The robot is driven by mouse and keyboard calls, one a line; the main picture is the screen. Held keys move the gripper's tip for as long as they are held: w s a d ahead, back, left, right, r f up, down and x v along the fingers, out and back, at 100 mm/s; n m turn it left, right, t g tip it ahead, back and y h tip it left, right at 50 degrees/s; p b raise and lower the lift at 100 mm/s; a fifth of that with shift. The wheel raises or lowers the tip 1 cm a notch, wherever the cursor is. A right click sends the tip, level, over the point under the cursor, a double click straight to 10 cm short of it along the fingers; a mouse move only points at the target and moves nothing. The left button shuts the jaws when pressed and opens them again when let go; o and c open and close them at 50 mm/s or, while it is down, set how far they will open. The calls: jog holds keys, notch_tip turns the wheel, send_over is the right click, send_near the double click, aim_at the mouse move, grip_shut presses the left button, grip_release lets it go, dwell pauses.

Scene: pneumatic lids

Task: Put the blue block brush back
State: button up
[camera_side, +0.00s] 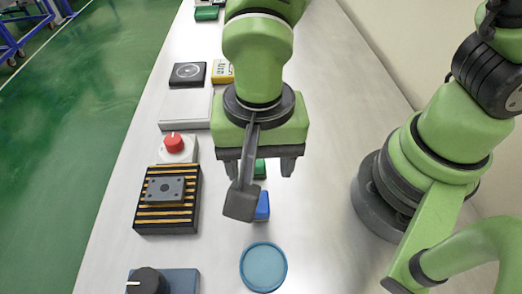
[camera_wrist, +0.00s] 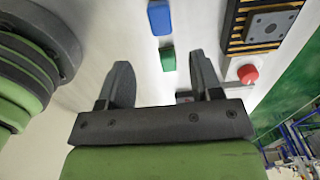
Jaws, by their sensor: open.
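A small blue block (camera_side: 263,206) lies on the pale table below my gripper in the side view. A grey part of my wrist partly covers it there. It shows whole near the top edge of the wrist view (camera_wrist: 159,18). No bristles can be made out on it. My gripper (camera_side: 260,170) is open, with its two fingers pointing down and apart. In the wrist view, a small green block (camera_wrist: 168,60) appears between the open fingers, and the blue block lies beyond it. I see nothing held.
A round blue dish (camera_side: 264,268) stands at the front. A black-and-yellow striped fixture (camera_side: 150,217) carries a grey plate (camera_side: 165,188), with a red knob (camera_side: 173,140) behind it. A black knob (camera_side: 147,282) is at front left.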

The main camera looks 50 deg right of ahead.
jog(key=w+d+r+n+t+y, duration=0.2)
jog(key=d+r+t, duration=0.1)
jog(key=d+r, duration=0.65)
jog(key=s+d+r+n+t, duration=0.3)
jog(key=s+d+r+t, duration=0.1)
jog(key=r, duration=0.5)
jog(key=shift+s+d+r, duration=0.2)
jog(key=shift+s+d, duration=0.5)
jog(key=shift+d, duration=0.4)
jog(key=shift+o, duration=0.3)
jog(key=shift+w, duration=0.1)
